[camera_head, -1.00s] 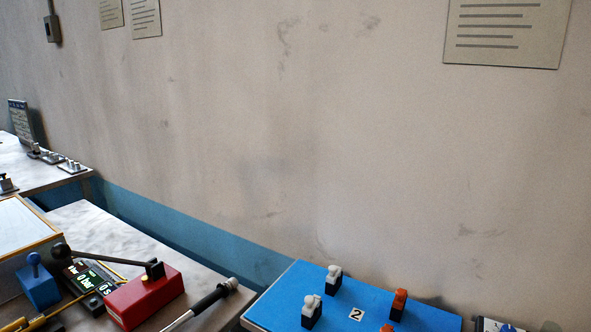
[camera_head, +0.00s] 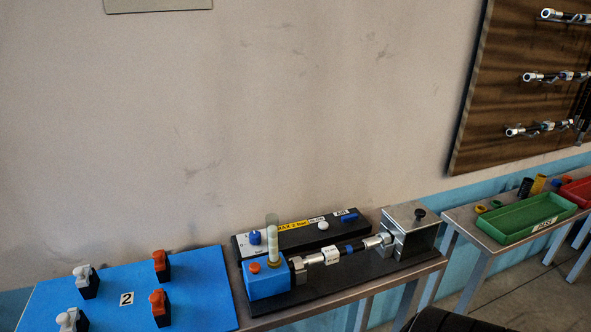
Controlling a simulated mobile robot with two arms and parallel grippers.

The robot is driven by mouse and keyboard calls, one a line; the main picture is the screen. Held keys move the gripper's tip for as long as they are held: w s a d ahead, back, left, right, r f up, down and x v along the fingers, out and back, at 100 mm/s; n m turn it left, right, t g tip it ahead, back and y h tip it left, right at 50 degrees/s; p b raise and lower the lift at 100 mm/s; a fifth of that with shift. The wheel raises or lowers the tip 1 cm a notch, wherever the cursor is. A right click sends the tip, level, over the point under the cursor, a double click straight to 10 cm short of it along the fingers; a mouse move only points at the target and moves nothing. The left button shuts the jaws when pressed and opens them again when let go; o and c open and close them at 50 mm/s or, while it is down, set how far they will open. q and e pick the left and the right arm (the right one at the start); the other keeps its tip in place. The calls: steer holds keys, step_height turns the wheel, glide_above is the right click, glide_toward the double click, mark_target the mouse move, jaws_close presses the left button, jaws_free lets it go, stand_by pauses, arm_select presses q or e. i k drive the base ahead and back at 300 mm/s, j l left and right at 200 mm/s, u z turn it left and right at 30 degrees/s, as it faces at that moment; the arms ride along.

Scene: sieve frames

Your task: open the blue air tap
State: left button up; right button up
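A long black panel (camera_head: 290,238) lies at the back of the bench. Near its right end a small blue handle (camera_head: 349,217), which looks like the air tap, lies beside a small label. Its open or shut position is too small to tell. A round blue knob (camera_head: 255,237) stands at the panel's left end. A white knob (camera_head: 323,225) is between them, right of a yellow label (camera_head: 293,225). Neither of my grippers is in view.
In front of the panel stands a blue block (camera_head: 266,279) with a clear tube (camera_head: 272,240), joined by a metal fitting line to a metal clamp block (camera_head: 410,225). A green tray (camera_head: 520,218) is at right.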

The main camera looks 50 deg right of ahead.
mark_target(348, 219)
steer(key=z, duration=1.65)
